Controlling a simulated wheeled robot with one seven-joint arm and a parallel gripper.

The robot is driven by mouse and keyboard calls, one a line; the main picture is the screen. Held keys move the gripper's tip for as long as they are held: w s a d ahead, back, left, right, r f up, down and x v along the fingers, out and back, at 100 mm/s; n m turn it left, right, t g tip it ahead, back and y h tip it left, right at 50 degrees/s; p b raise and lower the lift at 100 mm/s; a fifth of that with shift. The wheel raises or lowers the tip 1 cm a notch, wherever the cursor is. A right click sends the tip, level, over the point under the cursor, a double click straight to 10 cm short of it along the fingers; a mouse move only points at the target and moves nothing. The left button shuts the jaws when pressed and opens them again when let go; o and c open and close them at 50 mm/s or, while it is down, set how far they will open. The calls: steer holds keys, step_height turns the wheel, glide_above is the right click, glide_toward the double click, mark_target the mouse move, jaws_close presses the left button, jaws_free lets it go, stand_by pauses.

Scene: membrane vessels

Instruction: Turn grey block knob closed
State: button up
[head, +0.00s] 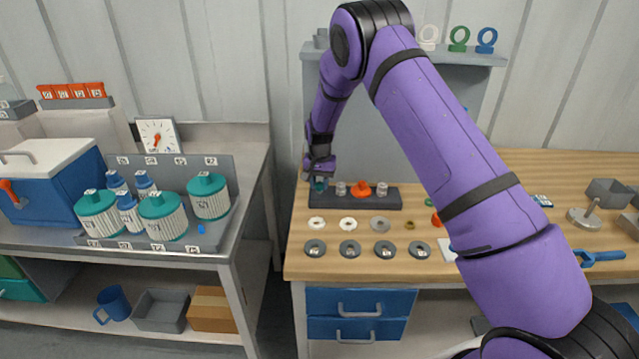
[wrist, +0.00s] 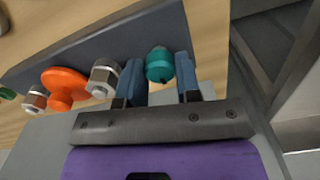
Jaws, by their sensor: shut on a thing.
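The dark grey block (head: 388,197) lies along the back of the wooden bench; it also shows in the wrist view (wrist: 75,58). It carries a teal knob (wrist: 159,66) near one end, an orange knob (head: 361,188) near its middle, and silver fittings (head: 341,188) on either side of the orange one. My gripper (head: 319,177) points down at the block's left end. In the wrist view my gripper (wrist: 161,78) has one finger on each side of the teal knob and is shut on it. In the head view the gripper mostly hides this knob.
Pale and grey rings (head: 348,223) lie in rows in front of the block. A shelf (head: 470,59) with coloured rings stands behind. On the left, a grey tray (head: 155,246) on another bench holds several teal-capped vessels. My arm covers much of the bench's right part.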

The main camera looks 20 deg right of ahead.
mark_target(319, 184)
stand_by(0.4)
steer(key=o, duration=0.9)
steer(key=shift+r, duration=0.1)
step_height(319, 184, up, 11)
steer(key=shift+f, duration=0.15)
